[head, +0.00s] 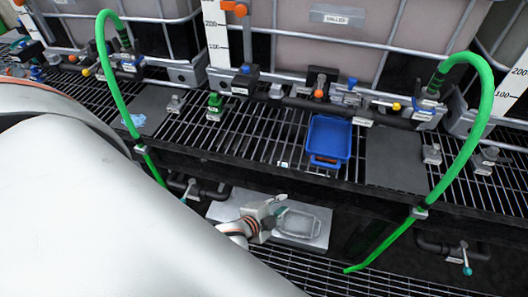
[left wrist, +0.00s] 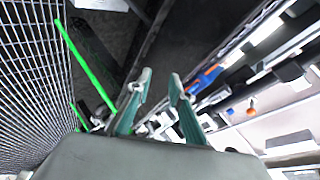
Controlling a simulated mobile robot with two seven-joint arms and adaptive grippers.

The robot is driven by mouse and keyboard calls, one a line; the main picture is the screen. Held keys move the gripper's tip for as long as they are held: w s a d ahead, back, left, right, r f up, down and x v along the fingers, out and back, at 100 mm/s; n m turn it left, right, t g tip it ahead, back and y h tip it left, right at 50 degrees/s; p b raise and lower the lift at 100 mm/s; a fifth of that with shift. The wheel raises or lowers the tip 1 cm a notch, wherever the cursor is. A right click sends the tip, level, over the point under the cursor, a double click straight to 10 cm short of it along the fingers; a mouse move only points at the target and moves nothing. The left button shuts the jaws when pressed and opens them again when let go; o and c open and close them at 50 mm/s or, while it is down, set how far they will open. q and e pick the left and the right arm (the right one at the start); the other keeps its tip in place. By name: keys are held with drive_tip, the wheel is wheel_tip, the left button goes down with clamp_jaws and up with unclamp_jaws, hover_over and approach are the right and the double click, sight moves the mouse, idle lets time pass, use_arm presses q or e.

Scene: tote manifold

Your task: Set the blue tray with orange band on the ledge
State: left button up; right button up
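The blue tray (head: 330,133) with an orange band on its near end sits on the slatted ledge (head: 262,150), close to its front edge. My left gripper (head: 277,205) is lower in the head view, left of and below the tray, apart from it. In the left wrist view, the two teal fingers of the left gripper (left wrist: 161,80) stand apart with nothing between them. A narrow blue shape with orange (left wrist: 208,77) shows beyond the fingers; it looks like the tray seen edge-on. My right gripper is in neither view.
A pale clear tray (head: 305,222) lies on a light sheet beside my left gripper, below the ledge. Green hoses (head: 478,120) hang at both sides. Tanks, valves and pipes line the back. A dark flat plate (head: 397,160) lies right of the blue tray.

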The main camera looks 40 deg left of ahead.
use_arm(q)
drive_tip(key=s+f+n+g+h, duration=0.1)
drive_tip(key=s+f+n, duration=0.3)
drive_tip(key=s+n, duration=0.4)
drive_tip(key=shift+s+d+f, duration=0.3)
drive_tip(key=shift+s+f, duration=0.1)
drive_tip(key=shift+s, duration=0.6)
drive_tip(key=shift+a, duration=0.1)
